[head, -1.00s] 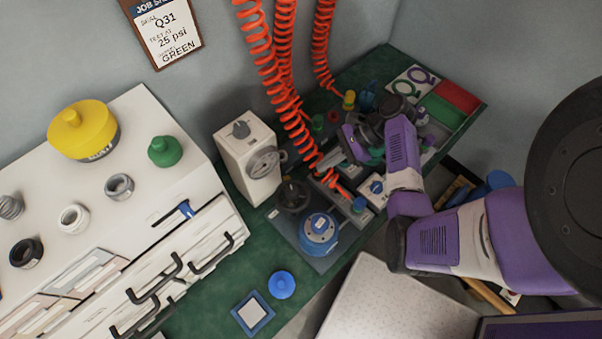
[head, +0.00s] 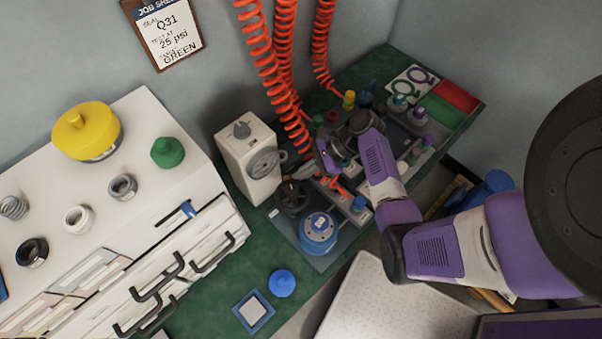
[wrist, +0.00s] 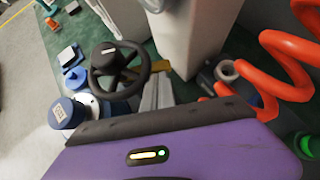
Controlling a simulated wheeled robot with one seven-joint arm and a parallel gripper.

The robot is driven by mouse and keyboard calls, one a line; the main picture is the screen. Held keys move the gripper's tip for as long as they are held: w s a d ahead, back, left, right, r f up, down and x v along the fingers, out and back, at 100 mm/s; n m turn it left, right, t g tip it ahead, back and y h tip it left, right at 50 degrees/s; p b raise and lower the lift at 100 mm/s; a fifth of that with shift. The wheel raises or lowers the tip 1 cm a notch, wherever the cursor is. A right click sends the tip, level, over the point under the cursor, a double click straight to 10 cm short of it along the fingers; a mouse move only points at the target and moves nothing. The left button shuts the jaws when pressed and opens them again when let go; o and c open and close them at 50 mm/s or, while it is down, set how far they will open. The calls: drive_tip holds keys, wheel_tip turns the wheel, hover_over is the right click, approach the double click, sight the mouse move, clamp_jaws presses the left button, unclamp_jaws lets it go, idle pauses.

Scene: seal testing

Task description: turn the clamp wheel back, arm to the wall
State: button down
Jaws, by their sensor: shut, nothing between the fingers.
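The clamp wheel (head: 292,198) is a black spoked handwheel on the grey test plate, left of the blue round canister (head: 318,233). My gripper (head: 302,172) is just behind and right of the wheel in the head view. In the wrist view its grey fingers (wrist: 157,92) are shut and empty, close to the right side of the rim; I cannot tell if they touch it. My purple wrist housing hides their base. The blue canister (wrist: 62,113) is partly hidden there.
A white box with a gauge (head: 250,165) stands left of my gripper by the wall. An orange coiled hose (head: 265,70) hangs beside my wrist. Several coloured fittings stand behind my arm.

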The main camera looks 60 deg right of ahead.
drive_tip(key=shift+w+a+n+g+y+p, duration=0.2)
drive_tip(key=shift+w+n+g+y+p, duration=0.15)
drive_tip(key=shift+w+n+p, duration=0.4)
drive_tip(key=shift+w+a+n+g+y+b, duration=0.35)
drive_tip(key=shift+w+n+g, duration=0.2)
drive_tip(key=shift+n+g, duration=0.25)
